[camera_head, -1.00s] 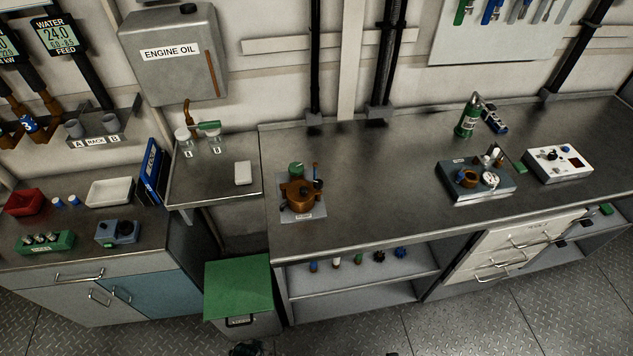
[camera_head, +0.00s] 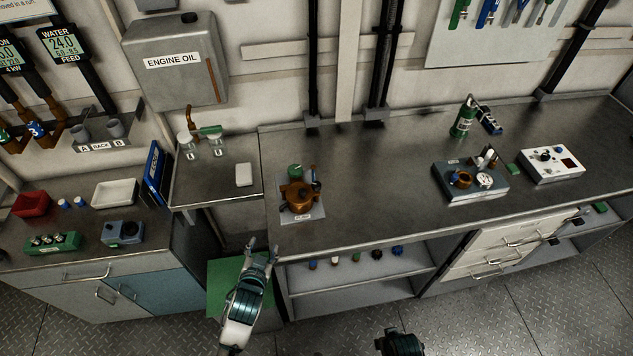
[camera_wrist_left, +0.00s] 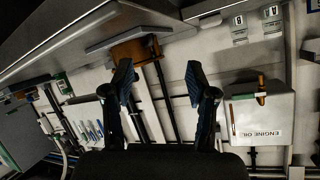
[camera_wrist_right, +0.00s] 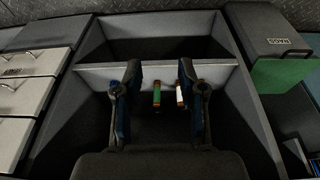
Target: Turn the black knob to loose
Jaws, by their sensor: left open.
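Several things could be the black knob. A small dark part sits on top of the brown pump (camera_head: 299,196) on the middle bench; which part is the knob is too small to tell. A blue-grey box (camera_head: 123,233) on the left cabinet carries a dark round knob, and a white box (camera_head: 551,166) at the right has a small black knob. My left gripper (camera_head: 262,247) is open and empty, in front of the bench edge, below and left of the pump. My right gripper (camera_wrist_right: 158,95) is open and empty, facing the shelf under the bench; only its dark top (camera_head: 400,343) shows in the head view.
A green-lidded bin (camera_head: 222,277) stands under my left gripper. A grey block with a brown ring (camera_head: 472,196) and a green bottle (camera_head: 463,118) stand on the bench. The bench middle is clear.

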